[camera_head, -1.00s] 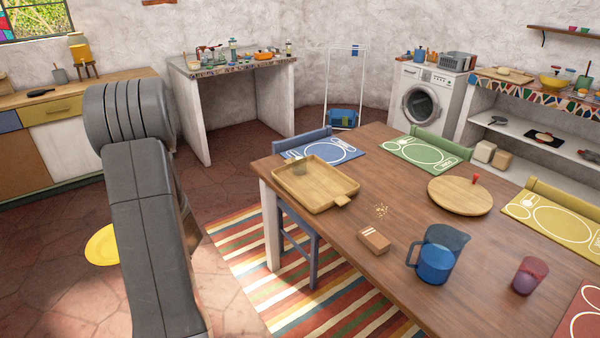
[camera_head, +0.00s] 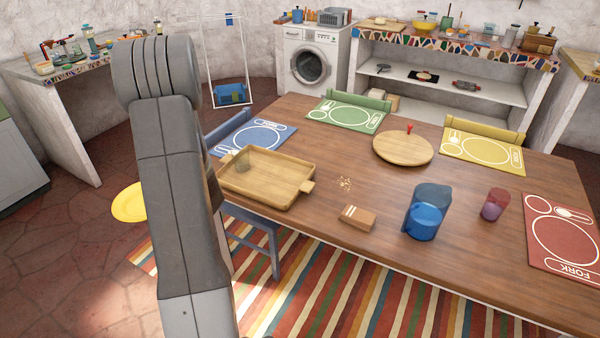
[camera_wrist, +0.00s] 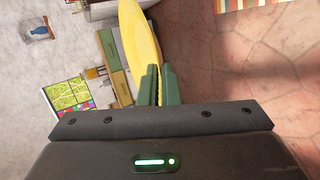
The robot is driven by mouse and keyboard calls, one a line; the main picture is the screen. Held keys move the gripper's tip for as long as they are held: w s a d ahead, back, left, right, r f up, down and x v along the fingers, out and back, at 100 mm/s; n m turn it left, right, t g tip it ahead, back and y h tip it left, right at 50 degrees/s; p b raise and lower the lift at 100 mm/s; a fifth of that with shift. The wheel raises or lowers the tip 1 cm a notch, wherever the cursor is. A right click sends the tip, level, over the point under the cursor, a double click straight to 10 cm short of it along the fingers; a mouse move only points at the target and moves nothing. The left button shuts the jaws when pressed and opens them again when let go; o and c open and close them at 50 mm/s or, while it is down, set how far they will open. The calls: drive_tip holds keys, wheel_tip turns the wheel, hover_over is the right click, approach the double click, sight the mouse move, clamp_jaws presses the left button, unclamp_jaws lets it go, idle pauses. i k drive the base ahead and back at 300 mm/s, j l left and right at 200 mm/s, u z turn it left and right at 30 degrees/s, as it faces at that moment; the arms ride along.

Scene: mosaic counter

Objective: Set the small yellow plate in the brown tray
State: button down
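The small yellow plate (camera_head: 129,203) shows at the left of my arm in the head view, held out over the floor and partly hidden by the arm. In the wrist view the yellow plate (camera_wrist: 142,45) stands between the green fingers of my gripper (camera_wrist: 160,80), which is shut on its edge. The brown tray (camera_head: 266,178) is a wooden tray with a handle, on the near left part of the table, to the right of my arm. A small clear glass (camera_head: 242,161) stands in the tray's left part.
The wooden table (camera_head: 330,210) bears a round board (camera_head: 403,148), a blue pitcher (camera_head: 427,212), a red cup (camera_head: 494,204), a small brown box (camera_head: 357,217), crumbs and several placemats. A blue chair (camera_head: 250,236) stands at the table's left side. Striped rug lies below.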

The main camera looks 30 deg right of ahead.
sight(278, 181)
drive_tip(key=i+j+z, duration=0.15)
drive_tip(key=z, duration=0.35)
drive_tip(key=i+j+z, duration=0.1)
drive_tip(key=z, duration=0.4)
drive_tip(key=j+z, duration=0.35)
drive_tip(key=z, duration=0.15)
drive_tip(key=i+j+z, duration=0.1)
drive_tip(key=j+z, duration=0.2)
drive_tip(key=z, duration=0.2)
drive_tip(key=j+z, duration=0.25)
drive_tip(key=z, duration=0.25)
drive_tip(key=k+j+z, duration=0.1)
drive_tip(key=j+z, duration=0.15)
drive_tip(key=z, duration=0.25)
